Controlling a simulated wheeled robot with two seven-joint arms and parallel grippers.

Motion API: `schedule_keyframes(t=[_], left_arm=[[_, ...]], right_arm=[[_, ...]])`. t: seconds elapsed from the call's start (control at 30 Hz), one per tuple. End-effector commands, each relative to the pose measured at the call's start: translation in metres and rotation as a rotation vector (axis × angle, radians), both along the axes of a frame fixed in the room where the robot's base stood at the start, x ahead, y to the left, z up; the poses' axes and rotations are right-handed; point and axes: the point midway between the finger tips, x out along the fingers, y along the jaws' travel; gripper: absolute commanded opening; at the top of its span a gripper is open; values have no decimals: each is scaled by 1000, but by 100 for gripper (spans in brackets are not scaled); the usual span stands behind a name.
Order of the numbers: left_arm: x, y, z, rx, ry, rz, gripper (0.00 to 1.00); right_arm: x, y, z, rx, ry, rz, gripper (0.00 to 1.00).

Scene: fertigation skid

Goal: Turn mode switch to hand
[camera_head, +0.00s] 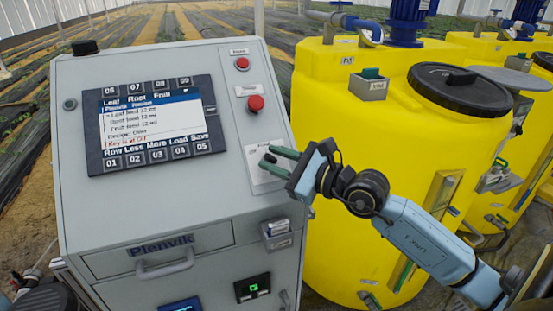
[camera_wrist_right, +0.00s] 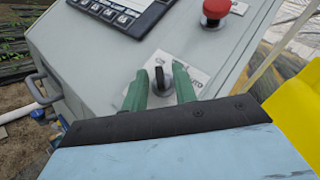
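The mode switch is a black knob (camera_wrist_right: 160,79) on a pale label plate (camera_wrist_right: 191,72) on the cabinet's sloping face. In the right wrist view the knob's grip stands roughly upright, and lettering like "AUTO" shows to its right. My right gripper (camera_head: 267,156) is at the switch, its two green fingers apart, one on each side of the knob. In the right wrist view (camera_wrist_right: 160,84) a gap shows between the knob and each finger; contact is not visible. The fingers partly hide the plate. My left gripper is not in view.
The grey cabinet (camera_head: 210,200) carries a screen (camera_head: 151,124) with a red line seeming to read "Key is at Off". A red mushroom button (camera_head: 256,103) and smaller red button (camera_head: 242,63) sit above the switch. A yellow tank (camera_head: 400,120) stands close at right.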

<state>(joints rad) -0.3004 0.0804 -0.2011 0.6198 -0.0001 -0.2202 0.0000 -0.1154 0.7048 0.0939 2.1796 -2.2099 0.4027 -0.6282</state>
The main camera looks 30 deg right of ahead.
Motion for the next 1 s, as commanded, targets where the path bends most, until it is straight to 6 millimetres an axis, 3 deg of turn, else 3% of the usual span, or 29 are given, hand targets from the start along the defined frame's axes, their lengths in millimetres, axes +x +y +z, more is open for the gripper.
schedule_keyframes(t=[0.03,0.2,0.67,1.0], left_arm=[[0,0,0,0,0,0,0],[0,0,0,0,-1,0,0],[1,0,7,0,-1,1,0],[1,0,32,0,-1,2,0]], right_arm=[[0,0,0,0,0,0,21],[0,0,0,0,0,0,0],[-1,1,1,31,-6,-30,0],[-1,3,1,148,-29,-161,0]])
